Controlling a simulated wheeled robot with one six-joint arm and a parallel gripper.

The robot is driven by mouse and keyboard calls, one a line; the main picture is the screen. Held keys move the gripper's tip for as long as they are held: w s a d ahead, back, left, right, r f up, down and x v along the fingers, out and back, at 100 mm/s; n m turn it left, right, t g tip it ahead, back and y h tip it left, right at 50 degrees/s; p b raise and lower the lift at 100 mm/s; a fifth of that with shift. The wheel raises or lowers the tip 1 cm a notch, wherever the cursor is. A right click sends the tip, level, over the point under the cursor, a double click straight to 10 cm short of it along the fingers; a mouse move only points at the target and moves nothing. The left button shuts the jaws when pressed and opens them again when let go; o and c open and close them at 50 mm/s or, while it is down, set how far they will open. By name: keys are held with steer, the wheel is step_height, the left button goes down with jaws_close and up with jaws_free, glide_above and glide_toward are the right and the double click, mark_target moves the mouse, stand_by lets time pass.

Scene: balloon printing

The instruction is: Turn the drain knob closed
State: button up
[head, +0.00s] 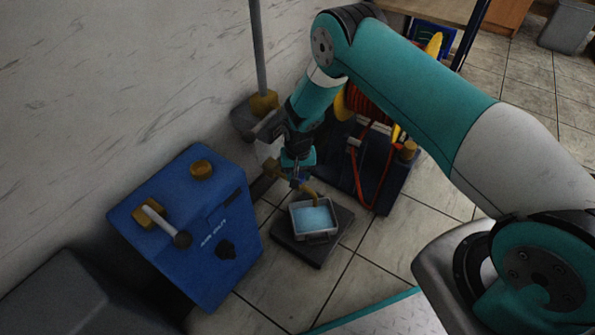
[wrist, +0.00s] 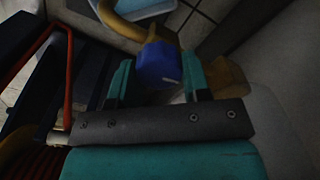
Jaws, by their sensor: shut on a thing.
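The blue drain knob (wrist: 157,65) sits between the two teal fingers of my gripper (wrist: 157,78) in the wrist view. My gripper is shut on it. In the head view my gripper (head: 298,172) points down beside the wall, just above a curved brass spout (head: 311,191), and largely covers the knob. The spout also shows at the top of the wrist view (wrist: 118,26). It ends over a small pale tray (head: 319,236) holding light blue liquid. The knob's exact turn angle is hard to tell.
The tray stands on a dark platform (head: 298,254) on the tiled floor. A blue machine (head: 215,235) with a lever (head: 161,222) and brass knob (head: 201,169) stands left. A dark unit with red hose (head: 382,175) stands close on the right.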

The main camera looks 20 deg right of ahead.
steer(key=shift+s+m, duration=0.1)
steer(key=shift+m, duration=0.4)
stand_by(0.3)
steer(key=o, duration=0.9)
